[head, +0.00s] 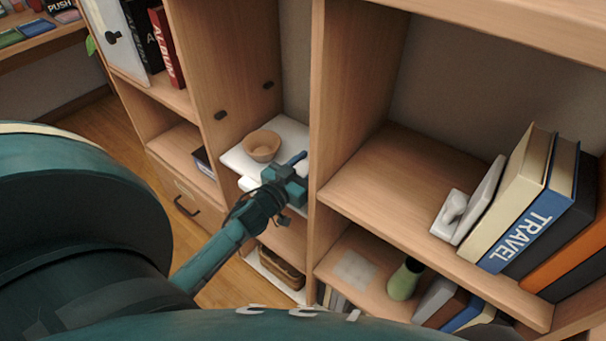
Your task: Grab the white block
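My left gripper (296,172) reaches into the narrow middle shelf column, just below and right of a tan bowl. One finger shows clearly; the other is not distinct, so its opening is unclear. A white piece (248,184) shows just left of the gripper, partly hidden by it; I cannot tell whether it is a block or part of a shelf board. Another white object (470,205), with an upright slab and a rounded lump at its base, leans by the books on the right shelf. It is far from the gripper. My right gripper is not in view.
The tan bowl (262,146) sits on a white shelf board (292,131). A wooden divider (322,120) stands right of the gripper. Books (540,200) fill the right shelf's end; its left part is bare. A green vase (404,280) and wicker basket (282,268) are lower down.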

